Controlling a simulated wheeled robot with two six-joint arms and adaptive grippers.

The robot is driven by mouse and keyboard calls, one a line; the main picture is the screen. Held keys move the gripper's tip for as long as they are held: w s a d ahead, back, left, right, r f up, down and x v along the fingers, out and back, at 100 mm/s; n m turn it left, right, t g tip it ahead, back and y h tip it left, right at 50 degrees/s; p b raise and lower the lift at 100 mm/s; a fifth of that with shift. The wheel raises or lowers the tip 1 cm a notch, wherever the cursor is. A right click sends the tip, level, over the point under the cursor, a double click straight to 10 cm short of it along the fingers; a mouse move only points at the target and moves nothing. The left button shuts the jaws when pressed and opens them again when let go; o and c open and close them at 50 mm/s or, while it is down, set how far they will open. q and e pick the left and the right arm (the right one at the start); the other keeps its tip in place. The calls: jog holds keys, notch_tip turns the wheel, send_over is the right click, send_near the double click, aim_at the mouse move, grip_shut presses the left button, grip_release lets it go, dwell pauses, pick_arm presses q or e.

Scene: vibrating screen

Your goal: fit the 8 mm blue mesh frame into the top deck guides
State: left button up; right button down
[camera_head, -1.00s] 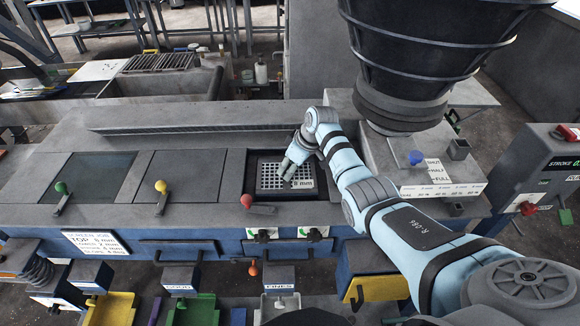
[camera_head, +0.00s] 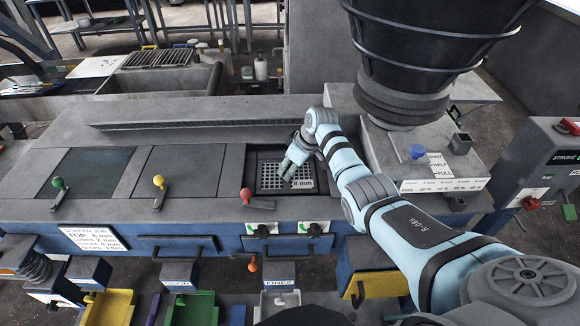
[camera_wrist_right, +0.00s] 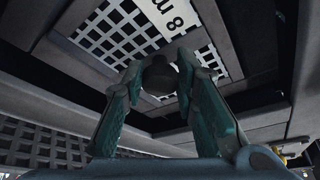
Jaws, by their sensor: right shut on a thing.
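The mesh frame (camera_head: 270,175) is a square grid with a white "8 mm" label (camera_head: 303,184), lying in the dark square opening of the top deck (camera_head: 253,205). My right gripper (camera_head: 284,178) is over the label side of the frame. In the right wrist view its fingers (camera_wrist_right: 160,85) are shut on a dark rounded knob of the mesh frame (camera_wrist_right: 110,30). The frame's blue colour does not show, and the guides cannot be made out. Whether the frame is fully seated I cannot tell. My left gripper is not in view.
Levers with green (camera_head: 58,183), yellow (camera_head: 159,181) and red (camera_head: 246,195) knobs stand along the deck's front. A black ribbed hopper (camera_head: 425,50) stands right of the opening.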

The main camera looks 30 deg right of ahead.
jog(key=shift+f, duration=0.35)
jog(key=c, duration=1.2)
grip_release()
jog(key=v, duration=1.2)
